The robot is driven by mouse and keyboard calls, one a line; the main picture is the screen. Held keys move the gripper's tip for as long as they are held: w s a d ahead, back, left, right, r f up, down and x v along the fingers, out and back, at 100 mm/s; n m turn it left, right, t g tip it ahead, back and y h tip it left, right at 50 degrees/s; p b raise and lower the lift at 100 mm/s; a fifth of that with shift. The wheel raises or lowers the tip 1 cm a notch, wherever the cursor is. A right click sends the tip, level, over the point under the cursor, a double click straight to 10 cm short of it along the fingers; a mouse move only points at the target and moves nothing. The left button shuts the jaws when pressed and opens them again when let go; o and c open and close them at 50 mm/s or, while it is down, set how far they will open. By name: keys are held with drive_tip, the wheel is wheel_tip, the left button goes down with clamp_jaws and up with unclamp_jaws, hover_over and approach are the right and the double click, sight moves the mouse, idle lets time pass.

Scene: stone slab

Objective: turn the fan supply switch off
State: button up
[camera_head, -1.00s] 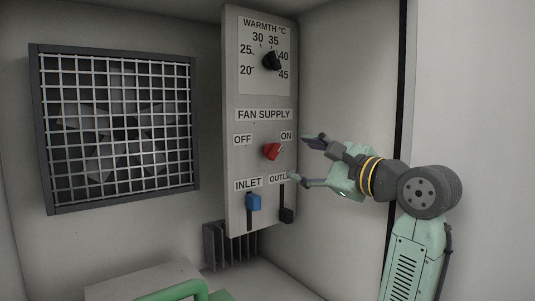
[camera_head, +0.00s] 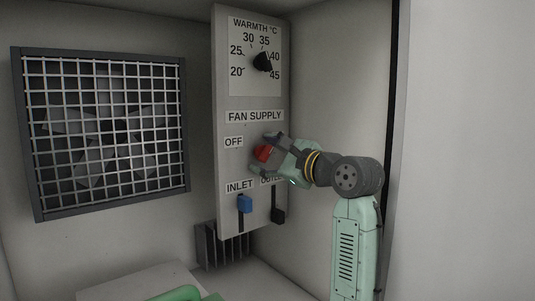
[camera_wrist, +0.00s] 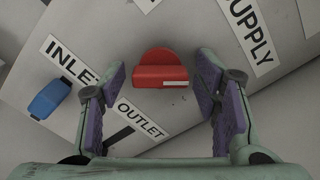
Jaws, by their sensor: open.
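The red fan supply switch (camera_head: 263,153) is a knob on the grey control panel (camera_head: 225,195), under the FAN SUPPLY label (camera_head: 255,117). The OFF label (camera_head: 233,142) is to its left; the ON label is hidden behind my gripper (camera_head: 264,152). In the wrist view the red switch (camera_wrist: 160,70) sits between the two spread fingers of my gripper (camera_wrist: 160,68), with a gap on both sides. A pale mark is at the knob's lower right edge there. My gripper is open and holds nothing.
Above is a black WARMTH dial (camera_head: 262,62). A caged fan (camera_head: 110,135) is on the left wall. A finned block (camera_head: 222,247) stands below the panel.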

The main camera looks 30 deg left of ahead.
drive_tip(key=shift+c, duration=0.4)
drive_tip(key=c, duration=1.1)
